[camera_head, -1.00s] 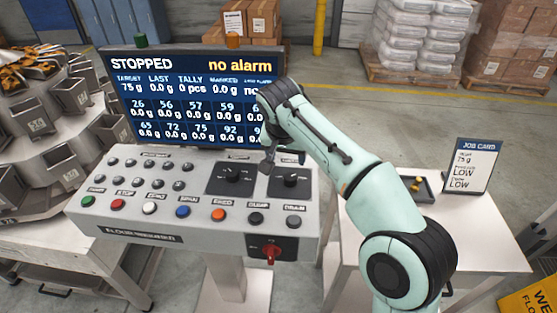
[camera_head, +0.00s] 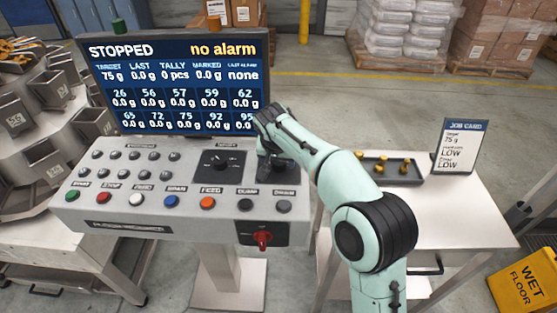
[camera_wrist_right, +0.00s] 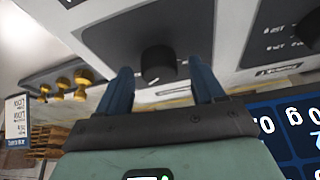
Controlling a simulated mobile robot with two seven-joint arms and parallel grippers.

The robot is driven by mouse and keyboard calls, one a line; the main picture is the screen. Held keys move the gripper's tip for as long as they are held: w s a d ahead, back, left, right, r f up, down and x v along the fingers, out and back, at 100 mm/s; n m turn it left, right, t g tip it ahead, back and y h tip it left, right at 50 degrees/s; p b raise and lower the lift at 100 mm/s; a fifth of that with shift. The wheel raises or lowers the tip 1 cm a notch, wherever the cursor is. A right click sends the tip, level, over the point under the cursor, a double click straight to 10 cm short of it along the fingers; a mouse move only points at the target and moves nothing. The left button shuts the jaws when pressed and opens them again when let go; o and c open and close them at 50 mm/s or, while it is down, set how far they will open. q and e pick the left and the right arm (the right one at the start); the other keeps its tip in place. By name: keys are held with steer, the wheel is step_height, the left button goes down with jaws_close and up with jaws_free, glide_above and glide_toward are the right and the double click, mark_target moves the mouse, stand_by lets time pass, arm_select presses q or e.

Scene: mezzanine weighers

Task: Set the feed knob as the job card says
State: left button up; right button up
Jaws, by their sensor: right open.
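The control panel (camera_head: 180,218) has two black knobs on dark plates. The left knob (camera_head: 220,162) is in plain view in the head view. My right gripper (camera_head: 272,165) is over the right knob, hiding it there. In the right wrist view that round black knob (camera_wrist_right: 158,66) sits between the open fingers of my gripper (camera_wrist_right: 160,88), with a gap on each side. Its pointer and plate lettering are too unclear to read. The job card (camera_head: 460,146) reads target 75 g and two settings LOW, their names hard to read. My left gripper is out of view.
The screen (camera_head: 175,80) reads STOPPED and no alarm. Coloured buttons line the panel's front, above a red switch (camera_head: 262,240). A side table (camera_head: 465,215) holds a dark tray (camera_head: 405,178) with small brass-coloured pieces. A wet floor sign (camera_head: 522,285) stands at lower right.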

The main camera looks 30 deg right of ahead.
steer(key=c, duration=1)
steer(key=shift+c, duration=0.2)
